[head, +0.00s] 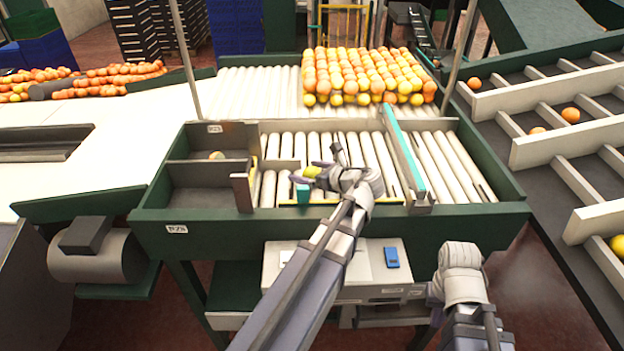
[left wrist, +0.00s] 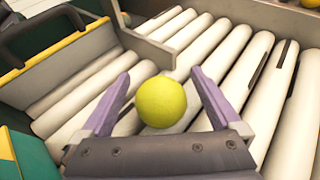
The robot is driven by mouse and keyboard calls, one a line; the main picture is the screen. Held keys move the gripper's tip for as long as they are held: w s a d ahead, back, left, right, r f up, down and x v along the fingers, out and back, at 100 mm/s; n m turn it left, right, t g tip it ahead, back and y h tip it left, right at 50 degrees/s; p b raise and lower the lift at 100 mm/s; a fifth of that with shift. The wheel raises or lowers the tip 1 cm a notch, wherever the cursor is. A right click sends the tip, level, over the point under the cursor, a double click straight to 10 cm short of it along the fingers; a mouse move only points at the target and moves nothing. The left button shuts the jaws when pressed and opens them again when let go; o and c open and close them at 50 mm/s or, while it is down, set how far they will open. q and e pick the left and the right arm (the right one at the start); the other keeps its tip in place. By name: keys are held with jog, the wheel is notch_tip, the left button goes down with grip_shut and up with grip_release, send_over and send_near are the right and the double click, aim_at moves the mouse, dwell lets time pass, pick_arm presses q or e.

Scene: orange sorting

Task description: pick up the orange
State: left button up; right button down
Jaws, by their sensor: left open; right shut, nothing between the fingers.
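A round yellow-green fruit (head: 312,172) lies on the white rollers of the sorting station. In the left wrist view this fruit (left wrist: 161,101) sits between the two purple fingers, with visible room on each side. My left gripper (head: 316,174) is open around it, low over the rollers; it also shows in the left wrist view (left wrist: 160,95). The gripper and wrist hide part of the fruit in the head view. My right arm (head: 461,272) is at the lower right, below the station's front edge; its gripper fingers do not show.
Many oranges (head: 365,72) stand massed at the back of the rollers. A teal-topped divider (head: 404,150) crosses the rollers to the right of my gripper. Green side walls (head: 330,234) edge the station.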

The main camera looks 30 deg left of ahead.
pick_arm(q)
jog(key=shift+w+a+f, duration=0.2)
jog(key=shift+a+f, duration=0.05)
jog(key=shift+a, duration=0.3)
jog(key=shift+c, duration=0.3)
jog(key=c, duration=1.4)
jog(key=shift+r, duration=0.15)
notch_tip(320, 180, up, 10)
jog(key=p, duration=1)
